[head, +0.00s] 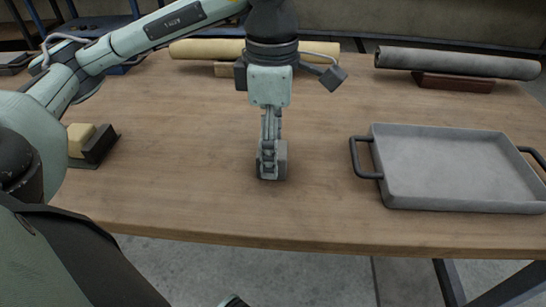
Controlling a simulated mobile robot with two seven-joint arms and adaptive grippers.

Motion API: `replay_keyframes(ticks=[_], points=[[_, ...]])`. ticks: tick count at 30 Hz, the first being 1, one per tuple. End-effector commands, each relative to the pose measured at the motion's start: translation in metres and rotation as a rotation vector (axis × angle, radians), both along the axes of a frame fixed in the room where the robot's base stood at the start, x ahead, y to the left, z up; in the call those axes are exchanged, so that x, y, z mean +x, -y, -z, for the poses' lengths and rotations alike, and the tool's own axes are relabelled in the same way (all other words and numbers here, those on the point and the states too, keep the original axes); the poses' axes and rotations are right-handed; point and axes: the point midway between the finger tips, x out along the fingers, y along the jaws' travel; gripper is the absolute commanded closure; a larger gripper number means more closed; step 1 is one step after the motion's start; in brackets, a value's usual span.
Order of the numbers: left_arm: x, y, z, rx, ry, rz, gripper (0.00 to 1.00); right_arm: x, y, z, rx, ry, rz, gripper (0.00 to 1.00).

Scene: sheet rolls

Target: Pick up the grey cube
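The grey cube (282,160) is on the wooden table (200,205), near the middle, partly hidden behind my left gripper's fingers. My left gripper (268,168) points straight down, with its fingertips low over the tabletop and overlapping the cube in the picture. I see the fingers edge-on, so I cannot tell whether they are closed on the cube or only around it. My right gripper is not in view.
A grey metal tray (450,165) with dark handles lies at the right. A cream roll (205,49) and a dark grey roll (455,63) lie on supports at the back. A yellow block (80,139) in a dark holder (101,144) sits at the left. Bare tabletop lies between gripper and tray.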

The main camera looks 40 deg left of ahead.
Motion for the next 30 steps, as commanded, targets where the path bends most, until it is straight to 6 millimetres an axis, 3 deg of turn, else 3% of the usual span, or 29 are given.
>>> replay_keyframes(ticks=[4,12,25,30], points=[[0.000,-0.001,0.016,0.000,-0.001,-0.001,0.33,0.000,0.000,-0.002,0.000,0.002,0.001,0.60],[0.000,0.000,0.019,-0.001,0.001,0.000,0.33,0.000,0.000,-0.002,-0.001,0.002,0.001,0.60],[0.000,0.000,0.018,-0.001,0.001,0.000,0.86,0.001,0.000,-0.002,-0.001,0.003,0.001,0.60],[0.000,0.000,0.018,-0.001,0.001,0.000,0.89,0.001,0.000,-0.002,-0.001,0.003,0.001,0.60]])
